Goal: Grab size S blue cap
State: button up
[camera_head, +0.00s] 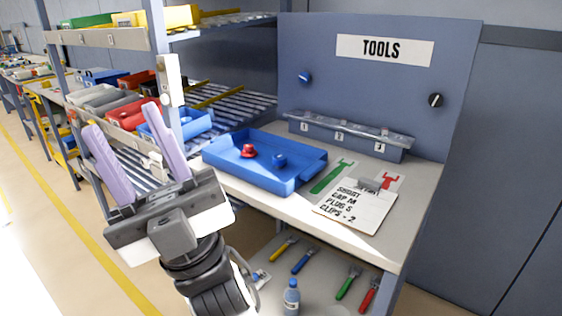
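A small blue cap-like piece (280,160) lies in the blue tray (303,178) on the workbench; no size mark is readable on it. A red cap-like piece (248,152) lies to its left in the same tray. Another round blue piece (305,78) is on the upright tool panel, left of the black one; I cannot tell if it is a cap. My gripper (121,119) is at the left, apart from the tray, with its two lilac fingers spread and nothing visible between them.
A shelf post (160,60) stands just beyond my gripper. A clear-topped rack (345,138) with numbered labels stands behind the tray. A written card (357,204) lies at the right, near green and red tool marks. Tools and a bottle (291,298) are on the lower shelf.

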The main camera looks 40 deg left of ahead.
aim_at(279, 160)
jog(key=i+l+u, duration=0.15)
jog(key=i+u, duration=0.3)
jog(key=u, duration=1.75)
